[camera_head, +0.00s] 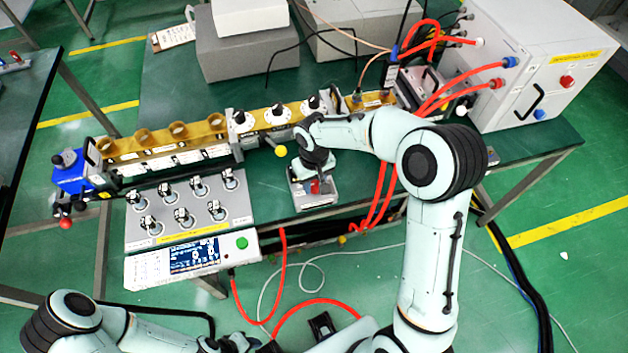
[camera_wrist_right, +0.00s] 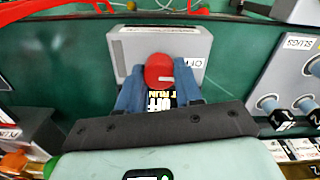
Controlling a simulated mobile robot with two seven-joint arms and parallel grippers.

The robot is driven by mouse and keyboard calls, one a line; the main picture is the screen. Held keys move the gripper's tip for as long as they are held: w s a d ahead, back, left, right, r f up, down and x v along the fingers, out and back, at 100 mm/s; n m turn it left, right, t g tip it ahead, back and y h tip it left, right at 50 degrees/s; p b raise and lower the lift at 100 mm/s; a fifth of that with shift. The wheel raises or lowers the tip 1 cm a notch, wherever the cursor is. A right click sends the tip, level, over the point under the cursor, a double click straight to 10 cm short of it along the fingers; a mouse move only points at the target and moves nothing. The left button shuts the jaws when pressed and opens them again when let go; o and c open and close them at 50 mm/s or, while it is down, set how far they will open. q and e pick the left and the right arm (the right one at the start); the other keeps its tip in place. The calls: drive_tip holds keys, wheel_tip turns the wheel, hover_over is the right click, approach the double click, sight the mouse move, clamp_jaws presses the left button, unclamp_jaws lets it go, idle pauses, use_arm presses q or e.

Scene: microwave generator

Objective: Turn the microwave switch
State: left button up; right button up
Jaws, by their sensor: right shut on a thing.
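The microwave switch is a red round knob (camera_wrist_right: 165,72) on a small grey box (camera_wrist_right: 125,42), with a black label bearing white letters below the knob. In the head view the grey box (camera_head: 325,198) sits on the green table near its front edge, and the red knob (camera_head: 315,187) shows below my right wrist. My right gripper (camera_wrist_right: 160,82) comes down over the box; its two blue fingers lie on either side of the knob, shut on it. My left arm shows at the bottom left of the head view, but its gripper cannot be made out clearly.
A grey panel with several black knobs (camera_head: 190,213) and a screen unit (camera_head: 195,255) stand to the left. A waveguide bench (camera_head: 165,145) runs behind. A white generator cabinet (camera_head: 545,75) stands at the back right. Red cables (camera_head: 380,205) hang off the front edge beside the box.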

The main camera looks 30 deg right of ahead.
sight(314, 184)
drive_tip(key=shift+n, duration=0.5)
drive_tip(key=o, duration=0.8)
drive_tip(key=shift+r, duration=0.15)
use_arm(q)
drive_tip(key=shift+w+r+p, duration=0.45)
drive_tip(key=shift+r+p, duration=0.2)
drive_tip(key=shift+r, duration=0.1)
use_arm(e)
wheel_tip(314, 184, up, 13)
drive_tip(key=shift+r, duration=0.1)
use_arm(q)
drive_tip(key=shift+s, duration=0.1)
